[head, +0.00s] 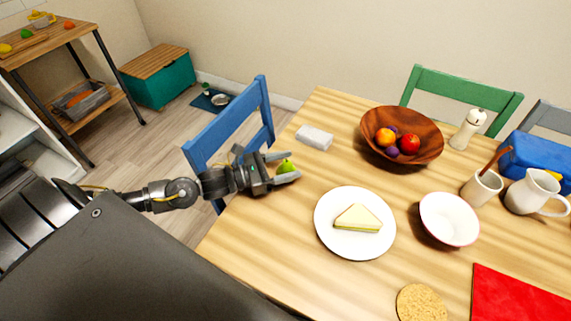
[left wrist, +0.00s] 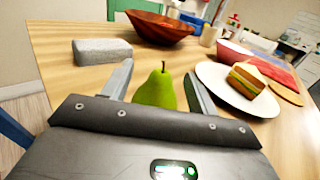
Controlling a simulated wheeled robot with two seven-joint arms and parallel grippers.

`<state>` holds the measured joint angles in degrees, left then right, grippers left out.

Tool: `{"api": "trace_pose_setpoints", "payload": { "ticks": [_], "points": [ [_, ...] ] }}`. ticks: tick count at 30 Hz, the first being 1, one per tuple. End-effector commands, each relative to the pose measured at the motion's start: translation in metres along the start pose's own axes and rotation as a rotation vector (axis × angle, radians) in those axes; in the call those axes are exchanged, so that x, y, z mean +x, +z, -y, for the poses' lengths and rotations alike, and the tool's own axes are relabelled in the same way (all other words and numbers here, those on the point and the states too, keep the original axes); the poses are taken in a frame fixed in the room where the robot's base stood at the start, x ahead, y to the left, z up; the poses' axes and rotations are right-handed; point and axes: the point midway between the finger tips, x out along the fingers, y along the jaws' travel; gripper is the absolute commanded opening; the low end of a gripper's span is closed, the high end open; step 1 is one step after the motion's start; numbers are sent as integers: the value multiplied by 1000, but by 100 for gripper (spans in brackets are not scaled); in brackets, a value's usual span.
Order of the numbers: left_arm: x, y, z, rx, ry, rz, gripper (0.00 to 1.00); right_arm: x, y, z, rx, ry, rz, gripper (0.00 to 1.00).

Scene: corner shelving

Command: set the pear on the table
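The green pear (head: 285,168) is at the table's left edge area, between the two fingers of my left gripper (head: 284,167). In the left wrist view the pear (left wrist: 156,90) is upright, stem up, with my left gripper's fingers (left wrist: 160,82) spread on either side. Narrow gaps show between the pear and the fingers, so the gripper looks open around it. The pear's underside is hidden behind the gripper body. The wooden table (head: 290,219) lies under and beyond the gripper. My right gripper is not in view.
A grey block (head: 314,138) lies just beyond the gripper. A plate (head: 330,245) with a sandwich wedge (head: 358,217) is to the right. A blue chair (head: 232,125) is close to the arm.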

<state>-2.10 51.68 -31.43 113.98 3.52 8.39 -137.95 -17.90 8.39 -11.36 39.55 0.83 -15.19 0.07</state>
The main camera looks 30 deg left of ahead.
Motion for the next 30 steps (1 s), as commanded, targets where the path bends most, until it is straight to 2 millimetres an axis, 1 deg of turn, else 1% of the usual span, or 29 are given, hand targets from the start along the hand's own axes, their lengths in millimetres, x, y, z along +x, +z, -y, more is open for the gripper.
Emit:
{"api": "trace_pose_setpoints", "payload": {
  "ticks": [7, 11, 14, 15, 19, 21, 24, 27, 30],
  "points": [
    [-1, 0, 0, 0, 0, 0, 58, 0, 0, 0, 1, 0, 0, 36],
    [-10, -1, -1, 1, 1, -2, 58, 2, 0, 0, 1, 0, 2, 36],
    [-27, -3, 0, 1, -1, -6, 58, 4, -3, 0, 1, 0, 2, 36],
    [-36, -3, 0, 1, -1, -6, 58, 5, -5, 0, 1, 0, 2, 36],
    [-64, -3, 1, 0, -2, -7, 58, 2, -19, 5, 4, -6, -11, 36],
    [-77, -3, 0, -1, 0, -7, 58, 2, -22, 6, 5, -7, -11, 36],
    [-94, -2, 0, 0, -2, -6, 58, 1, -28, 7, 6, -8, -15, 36],
    [-106, -1, 0, -1, 1, -4, 58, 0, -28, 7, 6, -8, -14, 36],
    [-114, -1, 0, -2, 1, -2, 58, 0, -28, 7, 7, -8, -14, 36]
  ]
}}
